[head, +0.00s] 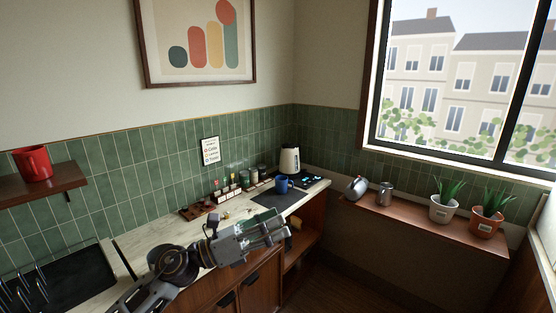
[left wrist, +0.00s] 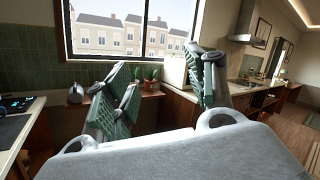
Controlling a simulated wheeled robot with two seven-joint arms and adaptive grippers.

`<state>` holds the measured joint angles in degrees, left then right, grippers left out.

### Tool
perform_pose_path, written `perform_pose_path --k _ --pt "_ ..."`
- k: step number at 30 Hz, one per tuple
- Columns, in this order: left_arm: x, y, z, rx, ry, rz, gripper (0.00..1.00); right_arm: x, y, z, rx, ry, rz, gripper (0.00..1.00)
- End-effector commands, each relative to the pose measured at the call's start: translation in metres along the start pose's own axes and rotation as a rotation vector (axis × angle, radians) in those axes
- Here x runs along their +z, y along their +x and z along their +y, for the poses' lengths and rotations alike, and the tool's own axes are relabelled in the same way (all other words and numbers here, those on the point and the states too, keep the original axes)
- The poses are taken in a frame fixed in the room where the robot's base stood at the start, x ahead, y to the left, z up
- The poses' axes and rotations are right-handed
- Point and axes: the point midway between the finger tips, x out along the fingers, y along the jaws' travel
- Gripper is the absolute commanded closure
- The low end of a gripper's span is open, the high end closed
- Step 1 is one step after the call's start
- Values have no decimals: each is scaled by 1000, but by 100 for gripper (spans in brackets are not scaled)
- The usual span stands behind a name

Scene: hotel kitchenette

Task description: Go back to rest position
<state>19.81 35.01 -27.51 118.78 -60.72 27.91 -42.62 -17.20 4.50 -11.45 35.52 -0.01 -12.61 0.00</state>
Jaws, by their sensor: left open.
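My left gripper (head: 274,229) reaches in from the lower left in the head view, over the front edge of the counter (head: 150,238). It is open. In the left wrist view its green-padded fingers stand wide apart, with nothing between them (left wrist: 165,88). My right gripper is not in view.
A red mug (head: 33,163) sits on the left shelf.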

Motion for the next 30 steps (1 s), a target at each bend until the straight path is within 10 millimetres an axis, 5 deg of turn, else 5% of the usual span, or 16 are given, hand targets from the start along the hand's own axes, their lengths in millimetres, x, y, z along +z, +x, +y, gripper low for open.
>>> perform_pose_path --k 15,23,30 --pt "39 -46 47 237 -577 -513 45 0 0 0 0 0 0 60" --pt "28 -92 82 384 -876 -753 45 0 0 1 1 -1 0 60" --pt "-4 -141 110 536 -1146 -966 45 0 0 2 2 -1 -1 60"
